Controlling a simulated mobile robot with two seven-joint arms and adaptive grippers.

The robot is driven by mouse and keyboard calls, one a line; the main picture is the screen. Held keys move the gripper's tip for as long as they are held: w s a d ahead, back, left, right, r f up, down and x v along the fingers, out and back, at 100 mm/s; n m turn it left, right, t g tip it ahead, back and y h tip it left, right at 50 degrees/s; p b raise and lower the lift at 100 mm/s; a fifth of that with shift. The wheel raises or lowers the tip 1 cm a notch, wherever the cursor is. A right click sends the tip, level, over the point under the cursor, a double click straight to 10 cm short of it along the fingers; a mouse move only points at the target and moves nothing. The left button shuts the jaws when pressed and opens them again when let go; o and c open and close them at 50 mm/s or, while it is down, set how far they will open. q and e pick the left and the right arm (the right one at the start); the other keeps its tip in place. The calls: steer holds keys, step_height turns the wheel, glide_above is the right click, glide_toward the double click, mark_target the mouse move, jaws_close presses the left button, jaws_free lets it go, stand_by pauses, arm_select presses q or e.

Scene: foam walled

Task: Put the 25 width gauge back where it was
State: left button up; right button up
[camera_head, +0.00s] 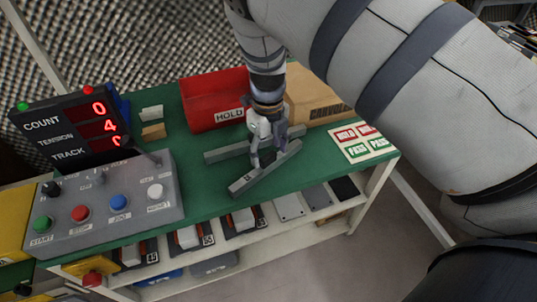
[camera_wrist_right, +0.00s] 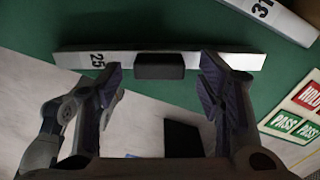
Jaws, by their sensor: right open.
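The 25 width gauge is a pale grey bar (camera_wrist_right: 215,60) marked 25, with a black grip block (camera_wrist_right: 160,66) at its middle. In the head view it is the nearer bar (camera_head: 243,184) on the green bench top, lying at a slant near the front edge. My right gripper (camera_wrist_right: 160,72) is open, its fingers on either side of the black block with gaps. In the head view the right gripper (camera_head: 262,160) points down over the bar and hides its middle. My left gripper is not in view.
Another grey bar (camera_head: 225,153) lies behind. A control box (camera_head: 110,195) is at left. Below, a white shelf (camera_head: 275,240) holds several labelled blocks and plates.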

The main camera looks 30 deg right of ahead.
mark_target(268, 156)
step_height(268, 156, up, 10)
steer(key=s+d+f+n+g+h, duration=0.1)
steer(key=s+d+f+n+g, duration=0.1)
steer(key=s+f+n, duration=0.8)
steer(key=s+d+f+n+g+h, duration=0.1)
steer(key=s+d+f+n+h, duration=0.1)
steer(key=s+f+n, duration=0.85)
steer(key=s+a+n+y, duration=0.1)
steer(key=s+a+n, duration=0.3)
steer(key=s, duration=0.5)
steer(key=s+a+r+n+y, duration=0.1)
steer(key=s+a+n+y, duration=0.1)
steer(key=s+a+n, duration=0.3)
steer(key=s+n, duration=0.4)
steer(key=shift+s+a+r, duration=0.15)
steer(key=shift+s+r, duration=0.15)
steer(key=shift+s, duration=0.1)
